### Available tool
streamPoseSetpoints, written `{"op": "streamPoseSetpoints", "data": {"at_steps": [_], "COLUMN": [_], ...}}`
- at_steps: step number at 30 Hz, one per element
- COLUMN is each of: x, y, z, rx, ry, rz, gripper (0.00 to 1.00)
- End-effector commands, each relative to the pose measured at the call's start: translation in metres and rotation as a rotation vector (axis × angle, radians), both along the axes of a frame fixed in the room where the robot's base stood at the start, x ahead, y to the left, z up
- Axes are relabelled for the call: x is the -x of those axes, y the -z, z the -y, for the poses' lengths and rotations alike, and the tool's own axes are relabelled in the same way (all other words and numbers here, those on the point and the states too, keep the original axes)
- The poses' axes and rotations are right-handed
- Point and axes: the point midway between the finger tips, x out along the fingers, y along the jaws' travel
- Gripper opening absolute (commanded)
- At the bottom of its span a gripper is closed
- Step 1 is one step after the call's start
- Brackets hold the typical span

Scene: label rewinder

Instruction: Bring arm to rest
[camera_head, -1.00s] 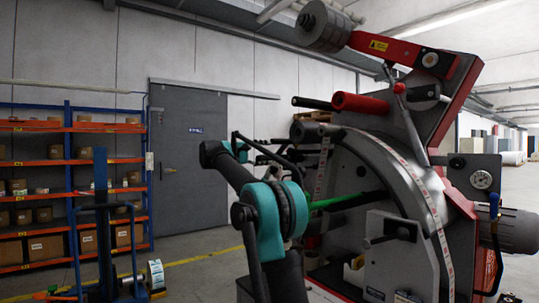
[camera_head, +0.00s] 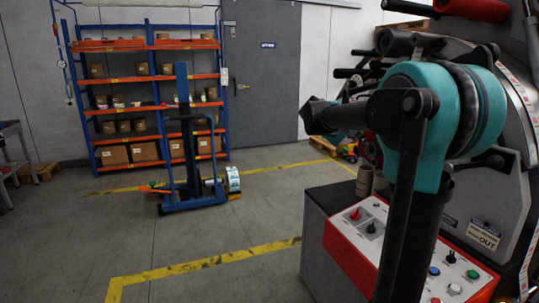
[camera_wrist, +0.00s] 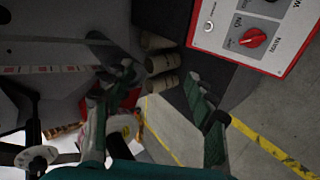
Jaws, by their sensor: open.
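My arm (camera_head: 455,115), teal and black, stands bent in front of the label rewinder (camera_head: 490,185) in the head view. Its dark forearm reaches left from the teal joint. My gripper (camera_wrist: 158,92) shows in the wrist view with its two green-padded fingers spread apart and nothing between them. The fingertips point toward the side of the machine and some cardboard cores (camera_wrist: 160,62). In the head view I cannot make out the fingers clearly.
A control panel (camera_head: 355,225) with knobs and buttons is close to my arm; it also shows in the wrist view (camera_wrist: 255,25). A blue lifter (camera_head: 187,150) stands before an orange-and-blue shelf (camera_head: 150,108). Yellow lines (camera_head: 215,260) mark clear floor at left.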

Motion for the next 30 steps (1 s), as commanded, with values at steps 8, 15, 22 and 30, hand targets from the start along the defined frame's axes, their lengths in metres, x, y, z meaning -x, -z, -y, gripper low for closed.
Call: {"op": "streamPoseSetpoints", "data": {"at_steps": [8,15,22,30], "x": [0.125,0.236,0.303,0.314], "y": [0.150,0.254,0.306,0.313], "z": [-0.034,-0.082,-0.116,-0.124], "rx": [-0.376,-0.688,-0.873,-0.910], "ry": [0.032,0.068,0.093,0.098], "rz": [0.021,0.056,0.083,0.089], "gripper": [0.56,0.56,0.56,0.56]}}
